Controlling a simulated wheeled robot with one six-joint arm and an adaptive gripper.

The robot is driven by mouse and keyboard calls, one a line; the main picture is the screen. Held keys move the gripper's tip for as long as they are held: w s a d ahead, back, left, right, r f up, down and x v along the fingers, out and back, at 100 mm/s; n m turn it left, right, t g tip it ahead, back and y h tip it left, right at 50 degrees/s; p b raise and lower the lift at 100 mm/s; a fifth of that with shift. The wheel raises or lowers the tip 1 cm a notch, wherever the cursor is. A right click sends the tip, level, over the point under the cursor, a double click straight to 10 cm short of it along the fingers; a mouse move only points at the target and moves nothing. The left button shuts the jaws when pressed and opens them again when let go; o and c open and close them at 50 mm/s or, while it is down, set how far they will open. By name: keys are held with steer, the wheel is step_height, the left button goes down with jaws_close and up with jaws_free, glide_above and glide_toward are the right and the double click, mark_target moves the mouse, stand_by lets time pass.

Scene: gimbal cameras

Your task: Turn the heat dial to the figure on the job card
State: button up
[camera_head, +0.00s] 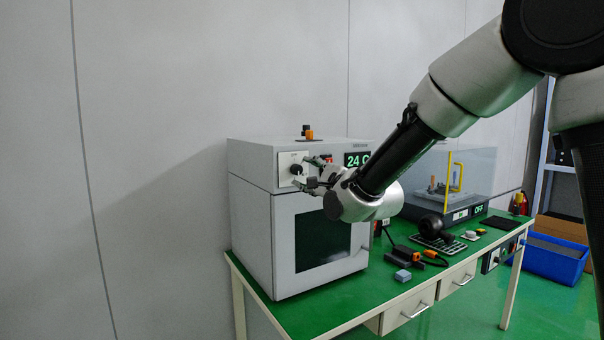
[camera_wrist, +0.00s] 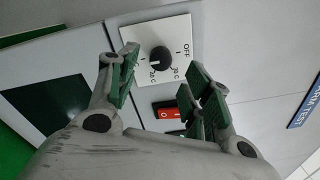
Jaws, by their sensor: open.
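The heat dial (camera_wrist: 160,56), a round black knob with a pale pointer line, sits on a white plate (camera_wrist: 180,28) marked OFF and with small figures in C, too small to read surely. The dial (camera_head: 296,169) also shows on the upper front of the grey oven (camera_head: 262,235) in the head view. My gripper (camera_head: 312,172) is in front of it; in the wrist view my gripper (camera_wrist: 166,76) is open, its fingers on either side of the dial. I cannot tell whether they touch it. The green display (camera_head: 357,160) reads 24 C. I cannot make out a job card.
Black and orange pieces (camera_head: 307,132) stand on the oven top. A clear-covered machine (camera_head: 452,180) and several small items stand on the green bench (camera_head: 310,311) to the right.

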steer(key=v, duration=0.7)
step_height(320, 180, down, 10)
steer(key=s+n+g+h, duration=0.2)
steer(key=n+g+h, duration=0.15)
steer(key=n, duration=0.35)
steer(key=s+d+f+n+g+h, duration=0.2)
steer(key=s+d+f+n+g, duration=0.35)
steer(key=s+d+n, duration=0.2)
steer(key=s+d+r+n+g+h, duration=0.1)
steer(key=s+d+r+h, duration=0.1)
steer(key=s+d, duration=0.8)
steer(key=s+d+r+n+g+h, duration=0.1)
steer(key=s+d+r+h, duration=0.1)
steer(key=s+d, duration=0.9)
steer(key=d+r, duration=0.1)
steer(key=d, duration=0.4)
